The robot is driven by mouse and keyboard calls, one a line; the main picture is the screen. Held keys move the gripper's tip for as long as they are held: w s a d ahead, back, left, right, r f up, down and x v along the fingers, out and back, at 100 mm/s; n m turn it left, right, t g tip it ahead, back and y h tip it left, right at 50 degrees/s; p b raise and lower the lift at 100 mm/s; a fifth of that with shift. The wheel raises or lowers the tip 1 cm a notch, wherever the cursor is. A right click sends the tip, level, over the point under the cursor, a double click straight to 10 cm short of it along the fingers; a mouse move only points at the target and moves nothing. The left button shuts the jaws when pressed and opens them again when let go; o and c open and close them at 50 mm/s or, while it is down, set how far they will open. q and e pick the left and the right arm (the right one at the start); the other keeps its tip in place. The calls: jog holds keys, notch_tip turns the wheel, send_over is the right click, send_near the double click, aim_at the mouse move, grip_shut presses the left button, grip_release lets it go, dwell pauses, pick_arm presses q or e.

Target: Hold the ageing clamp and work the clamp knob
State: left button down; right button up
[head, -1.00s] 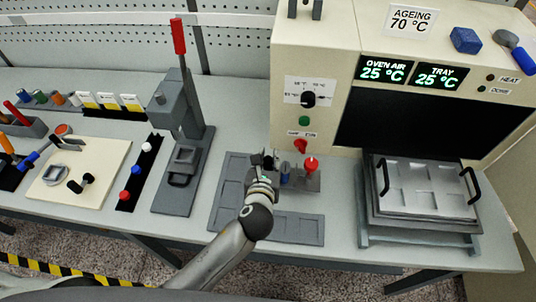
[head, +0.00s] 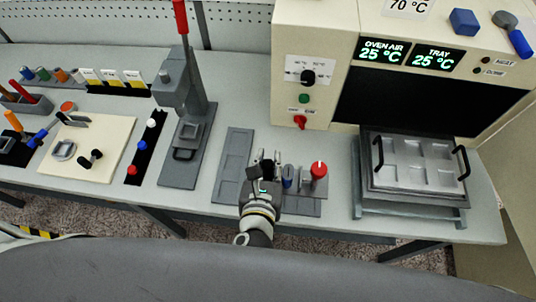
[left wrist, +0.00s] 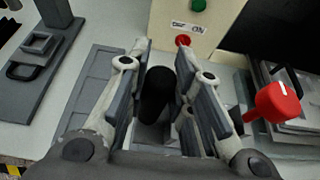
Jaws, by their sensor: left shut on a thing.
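The ageing clamp is a small grey device with a red knob (head: 319,169) at its right end and a dark blue-grey cylinder (head: 288,174) in its middle. It is over the grey recessed mat in front of the oven. My left gripper (head: 264,172) is at its left end, shut on the clamp's black upright handle (left wrist: 156,95), which shows between the fingers in the left wrist view. The red knob also shows there (left wrist: 273,102), a white mark on it, to the right of the fingers and apart from them. The gripper hides much of the clamp. My right gripper is not in view.
A metal tray (head: 415,165) with black handles is at right. A grey press (head: 187,150) with a red-tipped lever stands left of the grey mat (head: 232,165).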

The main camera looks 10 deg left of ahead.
pick_arm(q)
jog(key=shift+r, duration=0.1)
jog(key=shift+w+a+f+b, duration=0.25)
jog(key=shift+w+f+b, duration=0.2)
jog(key=shift+w+f, duration=1.7)
jog(key=shift+w+a+f+b, duration=0.2)
jog(key=shift+w+f+b, duration=0.3)
jog(key=shift+w+f, duration=1.65)
jog(key=shift+w+a+f+b, duration=0.25)
jog(key=shift+w+f+b, duration=0.2)
jog(key=shift+w+f, duration=1.7)
jog(key=shift+w+b, duration=0.3)
jog(key=shift+w, duration=0.2)
jog(key=shift+s+f, duration=0.2)
jog(key=shift+f, duration=0.15)
